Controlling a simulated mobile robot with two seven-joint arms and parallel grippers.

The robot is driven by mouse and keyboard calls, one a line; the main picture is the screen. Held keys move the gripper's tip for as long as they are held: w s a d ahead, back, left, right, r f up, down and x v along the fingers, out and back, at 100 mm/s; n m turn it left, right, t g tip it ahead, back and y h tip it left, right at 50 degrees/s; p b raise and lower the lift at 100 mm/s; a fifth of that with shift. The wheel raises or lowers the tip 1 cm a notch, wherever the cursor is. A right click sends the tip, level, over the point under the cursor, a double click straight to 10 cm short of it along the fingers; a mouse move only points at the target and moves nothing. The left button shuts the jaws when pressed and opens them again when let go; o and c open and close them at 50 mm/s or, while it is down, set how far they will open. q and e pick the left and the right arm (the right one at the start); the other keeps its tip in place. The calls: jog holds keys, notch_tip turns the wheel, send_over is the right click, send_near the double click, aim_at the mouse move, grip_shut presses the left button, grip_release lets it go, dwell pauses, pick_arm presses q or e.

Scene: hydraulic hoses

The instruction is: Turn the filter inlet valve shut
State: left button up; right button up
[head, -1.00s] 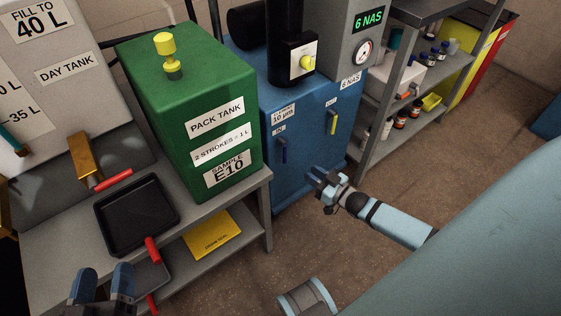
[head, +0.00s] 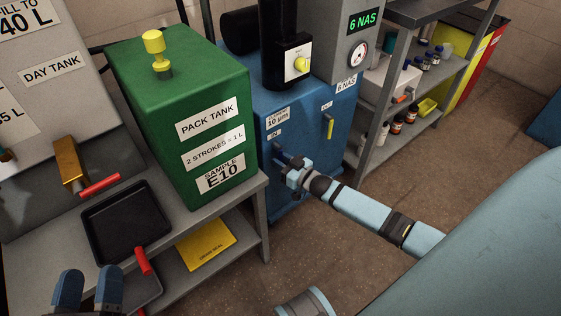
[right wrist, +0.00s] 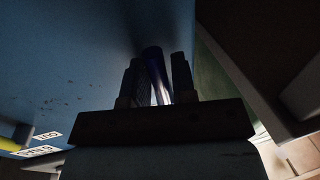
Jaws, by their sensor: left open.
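The blue filter cabinet (head: 262,100) has a label reading 10 µm. Its blue inlet valve lever (head: 277,149) sits below the IN label, mostly hidden by my right gripper (head: 288,163). In the right wrist view the blue lever (right wrist: 154,68) stands between the two dark fingers of my right gripper (right wrist: 157,78). The fingers are close on both sides of it; whether they press on it is too dark to tell. The yellow outlet lever (head: 329,127) hangs upright to the right. My left gripper (head: 88,290) is open and empty at the bottom left.
The green pack tank (head: 165,110) stands on a grey bench left of the cabinet. A black tray (head: 125,222) with red handles lies on the bench. A grey shelf (head: 425,80) with bottles stands on the right.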

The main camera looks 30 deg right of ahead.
grip_shut()
pick_arm(q)
jog(key=shift+r, duration=0.1)
